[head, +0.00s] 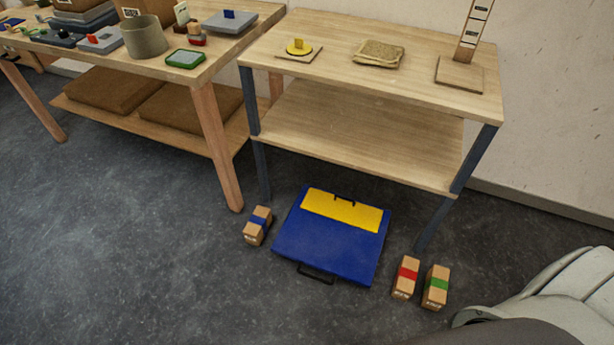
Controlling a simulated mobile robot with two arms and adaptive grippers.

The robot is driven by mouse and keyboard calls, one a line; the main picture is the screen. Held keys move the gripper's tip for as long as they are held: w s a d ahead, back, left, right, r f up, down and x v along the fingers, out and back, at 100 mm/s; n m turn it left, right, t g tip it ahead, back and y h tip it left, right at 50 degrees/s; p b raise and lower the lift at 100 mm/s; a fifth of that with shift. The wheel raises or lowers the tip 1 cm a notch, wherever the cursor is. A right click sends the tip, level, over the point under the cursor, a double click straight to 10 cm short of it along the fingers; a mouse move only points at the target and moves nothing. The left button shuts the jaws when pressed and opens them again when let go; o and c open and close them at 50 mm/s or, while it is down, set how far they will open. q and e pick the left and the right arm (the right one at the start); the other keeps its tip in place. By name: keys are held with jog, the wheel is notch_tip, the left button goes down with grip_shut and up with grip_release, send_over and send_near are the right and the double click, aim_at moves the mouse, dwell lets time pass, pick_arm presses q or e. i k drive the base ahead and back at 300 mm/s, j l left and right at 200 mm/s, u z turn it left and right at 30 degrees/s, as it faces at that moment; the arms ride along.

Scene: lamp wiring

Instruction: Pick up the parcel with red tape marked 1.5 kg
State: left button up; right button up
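The parcel with red tape (405,279) is a small brown box standing on the dark floor, in front of the right end of the shelf table. A red band runs around its middle. There is a marking on its near end, too small to read. A similar parcel with green tape (436,288) stands just to its right, with a narrow gap. A third parcel with blue tape (257,226) is farther left, beyond the blue case. Neither of my grippers is in the head view.
A flat blue and yellow case (330,255) lies on the floor between the parcels. The two-level wooden table (350,135) stands behind, with one dark leg near the red-taped parcel. A workbench (165,65) is at left. A pale rounded shape fills the lower right. Open floor lies at left.

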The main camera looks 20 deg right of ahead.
aim_at(405, 280)
jog(key=z, duration=1.85)
jog(key=i+l+u, duration=0.2)
jog(key=i+l, duration=0.4)
jog(key=i+l+u, duration=0.25)
jog(key=i+l, duration=0.35)
jog(key=l, duration=0.15)
